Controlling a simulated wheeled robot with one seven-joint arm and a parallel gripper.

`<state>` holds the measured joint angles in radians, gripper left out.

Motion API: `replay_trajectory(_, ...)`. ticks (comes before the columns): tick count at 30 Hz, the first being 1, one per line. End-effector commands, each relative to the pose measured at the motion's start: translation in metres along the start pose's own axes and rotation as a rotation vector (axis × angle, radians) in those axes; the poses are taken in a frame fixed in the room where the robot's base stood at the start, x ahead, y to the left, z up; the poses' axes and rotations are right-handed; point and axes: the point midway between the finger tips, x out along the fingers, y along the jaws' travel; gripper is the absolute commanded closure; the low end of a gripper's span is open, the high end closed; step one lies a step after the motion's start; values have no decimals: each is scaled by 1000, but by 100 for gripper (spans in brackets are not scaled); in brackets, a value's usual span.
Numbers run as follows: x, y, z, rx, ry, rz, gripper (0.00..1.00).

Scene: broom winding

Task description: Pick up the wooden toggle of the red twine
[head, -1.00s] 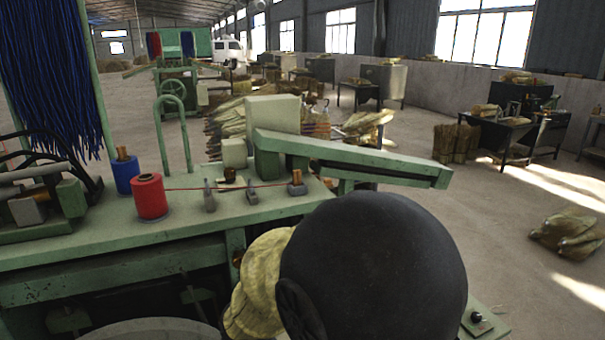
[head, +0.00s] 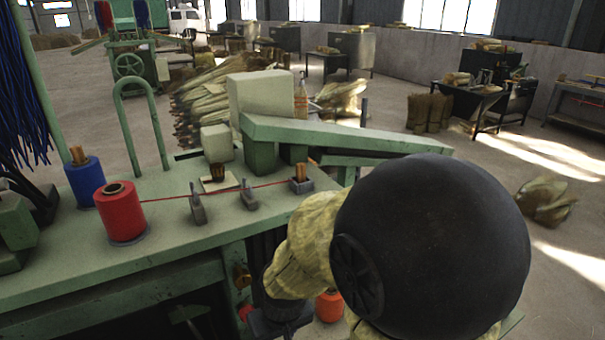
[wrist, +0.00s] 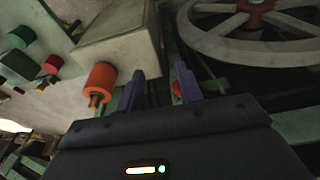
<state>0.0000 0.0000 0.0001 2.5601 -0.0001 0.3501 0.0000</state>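The wooden toggle (head: 301,172) is a small brown piece standing upright in a grey holder at the right end of the red twine (head: 268,185). The twine runs taut from the red spool (head: 120,212) on the green bench past two grey guides. My gripper (wrist: 160,86) is open in the wrist view, with two purple fingers apart. A small red thing (wrist: 177,92) shows by the right finger; I cannot tell what it is. The toggle is not identifiable in the wrist view. In the head view my arm hangs in front of the bench, right of and below the toggle; the fingers are hidden.
A blue spool (head: 84,182) stands behind the red one. A green sloping beam (head: 345,135) rises behind the toggle. Open floor lies to the right.

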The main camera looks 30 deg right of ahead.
Motion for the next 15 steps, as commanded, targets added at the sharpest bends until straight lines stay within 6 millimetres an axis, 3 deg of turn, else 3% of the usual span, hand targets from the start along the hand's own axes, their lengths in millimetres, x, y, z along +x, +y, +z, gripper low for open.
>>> replay_trajectory(2,0,0,0,0,0,0,64)
replay_trajectory(4,0,0,0,1,2,1,53)
replay_trajectory(8,-1,10,-10,11,46,15,53)
replay_trajectory(15,-13,68,-68,53,327,92,53)
